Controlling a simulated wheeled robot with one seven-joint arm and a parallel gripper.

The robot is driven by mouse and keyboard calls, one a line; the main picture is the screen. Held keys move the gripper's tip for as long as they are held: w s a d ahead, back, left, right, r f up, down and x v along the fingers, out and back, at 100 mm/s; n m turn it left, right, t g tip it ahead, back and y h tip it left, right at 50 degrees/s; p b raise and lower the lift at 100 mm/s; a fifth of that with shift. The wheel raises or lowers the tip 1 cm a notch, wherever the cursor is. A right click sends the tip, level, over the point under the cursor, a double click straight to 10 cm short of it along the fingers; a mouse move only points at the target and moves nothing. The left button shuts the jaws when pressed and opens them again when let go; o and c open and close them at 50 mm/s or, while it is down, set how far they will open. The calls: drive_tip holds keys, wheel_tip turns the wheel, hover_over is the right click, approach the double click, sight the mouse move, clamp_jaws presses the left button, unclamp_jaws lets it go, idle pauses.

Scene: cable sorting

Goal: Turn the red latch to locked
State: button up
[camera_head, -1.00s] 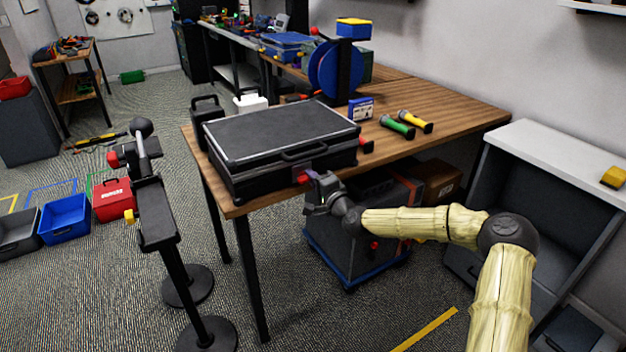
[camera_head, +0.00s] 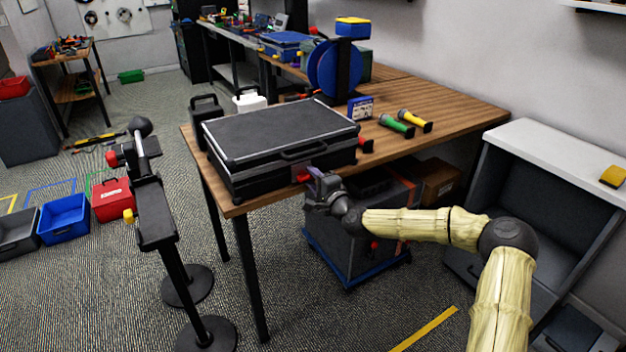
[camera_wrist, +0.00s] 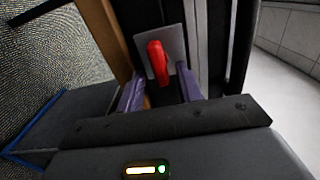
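The red latch (camera_wrist: 158,62) sits on a grey plate (camera_wrist: 178,42) on the front of the black case (camera_head: 280,140). In the head view the latch (camera_head: 302,178) shows as a small red spot at the case's front edge. My gripper (camera_wrist: 160,90) has its two purple fingers apart, one on each side below the latch in the wrist view. In the head view my gripper (camera_head: 314,178) is just right of the latch. The fingers look open and nothing shows clamped between them. Whether a finger touches the latch cannot be told.
The case lies on a wooden table (camera_head: 460,115). Green (camera_head: 397,126) and yellow (camera_head: 414,119) handled tools and a blue spool (camera_head: 335,70) are behind it. A dark wheeled box (camera_head: 350,240) stands under the table, below my arm. A black stand (camera_head: 160,220) is at left.

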drive_tip(key=shift+s, duration=0.15)
drive_tip(key=p+v, duration=0.1)
drive_tip(key=v, duration=1.6)
drive_tip(key=shift+d, duration=0.15)
